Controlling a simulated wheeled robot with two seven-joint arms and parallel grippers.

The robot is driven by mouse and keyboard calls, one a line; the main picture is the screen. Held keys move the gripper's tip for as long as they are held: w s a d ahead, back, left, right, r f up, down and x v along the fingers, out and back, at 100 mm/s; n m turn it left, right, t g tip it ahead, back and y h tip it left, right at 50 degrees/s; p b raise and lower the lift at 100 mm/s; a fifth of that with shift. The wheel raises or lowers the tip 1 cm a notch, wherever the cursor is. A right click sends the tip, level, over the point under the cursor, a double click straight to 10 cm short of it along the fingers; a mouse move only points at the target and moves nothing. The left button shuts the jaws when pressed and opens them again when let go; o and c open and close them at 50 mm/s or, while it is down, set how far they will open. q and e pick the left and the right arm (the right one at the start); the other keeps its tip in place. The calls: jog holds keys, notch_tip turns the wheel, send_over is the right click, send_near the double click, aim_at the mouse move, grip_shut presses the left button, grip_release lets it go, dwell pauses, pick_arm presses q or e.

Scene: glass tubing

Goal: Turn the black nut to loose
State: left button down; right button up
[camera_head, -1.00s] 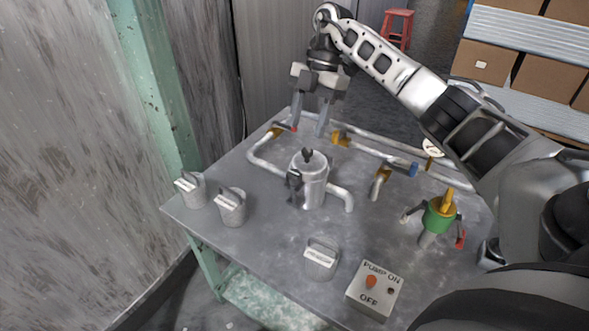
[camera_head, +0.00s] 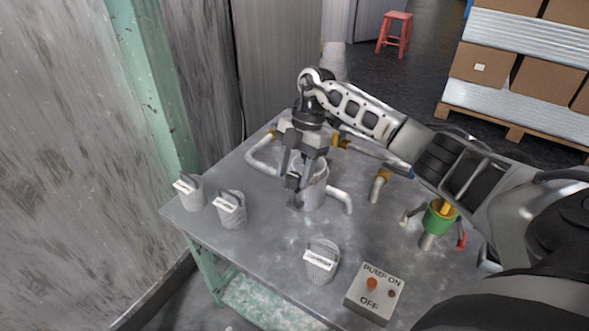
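A silver metal canister (camera_head: 315,190) stands on the table, with a pipe bending down from its right side. A dark clamp-like part (camera_head: 293,182) shows on its left front. The black nut on the canister's lid is hidden behind my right gripper. My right gripper (camera_head: 298,172) points down at the canister's top from the far side, its two fingers apart. I cannot tell whether they touch the nut or lid. My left gripper is not in view.
Two labelled pots (camera_head: 230,209) stand at the left table edge, and another (camera_head: 321,262) at the front. A pump switch box (camera_head: 374,294) is at the front right. A green valve (camera_head: 438,217) and pipes (camera_head: 340,198) occupy the right and back. The middle front is clear.

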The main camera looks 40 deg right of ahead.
jog(key=c, duration=0.8)
jog(key=shift+n, duration=0.3)
jog(key=shift+w+a+n+g+h, duration=0.1)
jog(key=shift+n+g+h, duration=0.35)
jog(key=shift+n, duration=0.85)
jog(key=shift+w+n+g+h, duration=0.1)
jog(key=shift+n+g+h, duration=0.3)
jog(key=shift+n, duration=0.9)
jog(key=o, duration=1)
jog(key=shift+r, duration=0.1)
jog(key=v, duration=0.8)
jog(key=p+v, duration=0.1)
jog(key=v, duration=0.7)
jog(key=shift+w+d, duration=0.15)
jog(key=shift+d, duration=0.05)
